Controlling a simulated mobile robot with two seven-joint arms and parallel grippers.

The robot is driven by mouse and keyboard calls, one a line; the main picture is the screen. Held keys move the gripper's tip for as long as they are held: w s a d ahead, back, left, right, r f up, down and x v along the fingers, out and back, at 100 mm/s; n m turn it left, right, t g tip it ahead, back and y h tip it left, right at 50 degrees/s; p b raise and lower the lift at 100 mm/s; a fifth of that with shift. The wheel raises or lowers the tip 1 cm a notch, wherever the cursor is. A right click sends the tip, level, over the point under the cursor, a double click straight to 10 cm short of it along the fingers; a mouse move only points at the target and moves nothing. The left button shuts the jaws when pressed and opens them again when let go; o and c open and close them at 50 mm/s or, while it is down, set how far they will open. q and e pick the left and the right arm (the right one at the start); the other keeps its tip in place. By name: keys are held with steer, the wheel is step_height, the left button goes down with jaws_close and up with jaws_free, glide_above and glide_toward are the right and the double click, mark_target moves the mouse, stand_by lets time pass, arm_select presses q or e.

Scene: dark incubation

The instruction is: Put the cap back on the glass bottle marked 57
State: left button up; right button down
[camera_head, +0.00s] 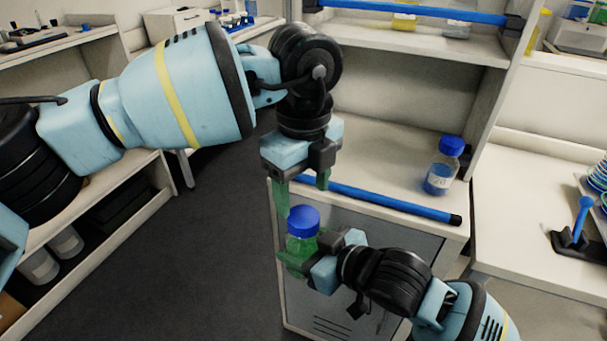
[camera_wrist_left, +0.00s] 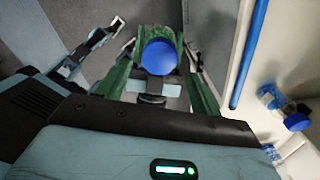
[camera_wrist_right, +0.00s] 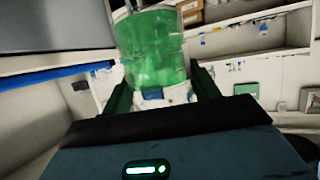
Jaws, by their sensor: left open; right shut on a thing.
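A glass bottle (camera_head: 299,245) with green liquid is held upright by my right gripper (camera_head: 306,260), which is shut on its body. It fills the upper middle of the right wrist view (camera_wrist_right: 152,48). A blue cap (camera_head: 303,220) sits on top of the bottle; whether it is screwed tight cannot be told. My left gripper (camera_head: 304,196) points down over the cap and is open. In the left wrist view the cap (camera_wrist_left: 158,57) lies between the spread green fingers, with no clear contact. No number 57 can be read on the bottle.
A second bottle (camera_head: 441,172) with blue liquid and a blue cap stands on the shelf at right. A blue rail (camera_head: 380,197) runs along the shelf edge beside the grippers. A rack of dishes (camera_head: 597,185) is at far right.

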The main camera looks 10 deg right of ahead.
mark_target(304, 216)
arm_select(q)
steer(key=shift+f, duration=2.85)
steer(key=shift+c, duration=0.3)
steer(key=c, duration=0.9)
steer(key=m, duration=0.4)
steer(key=shift+m, duration=0.4)
steer(key=m, duration=0.4)
steer(key=shift+m, duration=0.4)
steer(key=o, duration=1.1)
steer(key=shift+c, duration=0.2)
